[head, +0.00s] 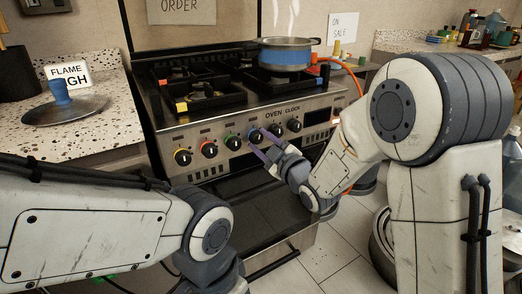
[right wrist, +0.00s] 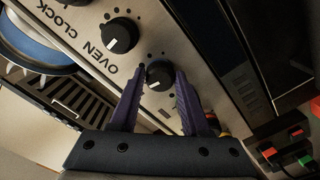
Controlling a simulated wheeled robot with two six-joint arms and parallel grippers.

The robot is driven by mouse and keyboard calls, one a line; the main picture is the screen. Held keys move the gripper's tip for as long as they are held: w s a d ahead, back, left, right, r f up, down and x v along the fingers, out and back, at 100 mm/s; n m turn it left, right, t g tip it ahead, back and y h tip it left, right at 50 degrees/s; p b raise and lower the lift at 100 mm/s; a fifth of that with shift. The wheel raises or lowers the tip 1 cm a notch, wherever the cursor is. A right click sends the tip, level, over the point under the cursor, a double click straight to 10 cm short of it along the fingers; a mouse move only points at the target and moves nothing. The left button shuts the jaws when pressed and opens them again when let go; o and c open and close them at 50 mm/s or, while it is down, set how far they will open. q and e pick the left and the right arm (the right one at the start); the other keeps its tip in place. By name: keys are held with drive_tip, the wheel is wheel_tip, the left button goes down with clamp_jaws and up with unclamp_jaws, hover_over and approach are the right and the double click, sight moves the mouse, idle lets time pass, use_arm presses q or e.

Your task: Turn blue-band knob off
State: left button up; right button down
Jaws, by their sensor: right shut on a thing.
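The blue-band knob (head: 256,135) is on the stove's front panel, to the right of the green-band knob (head: 232,141). My right gripper (head: 257,142) reaches it from the lower right, with one purple finger on each side. In the right wrist view the gripper (right wrist: 158,76) is shut on the dark knob (right wrist: 160,74), whose white mark points to the lower left. A pot with a blue band (head: 285,57) stands on the back right burner; no flame is visible under it. My left gripper is out of view.
The red-band knob (head: 208,148) and yellow-band knob (head: 182,156) are further left, and plain dark knobs (head: 276,130) close on the right. The oven handle runs below. A lid (head: 66,110) and a flame sign (head: 68,76) are on the left counter.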

drive_tip(key=shift+f+n+b, duration=0.15)
drive_tip(key=shift+n+b, duration=0.8)
drive_tip(key=shift+n, duration=0.45)
drive_tip(key=shift+c, duration=1.9)
unclamp_jaws()
drive_tip(key=shift+s, duration=0.1)
drive_tip(key=b+v, duration=0.3)
drive_tip(key=v, duration=0.7)
drive_tip(key=shift+s+d+b, duration=0.15)
drive_tip(key=shift+b, duration=0.2)
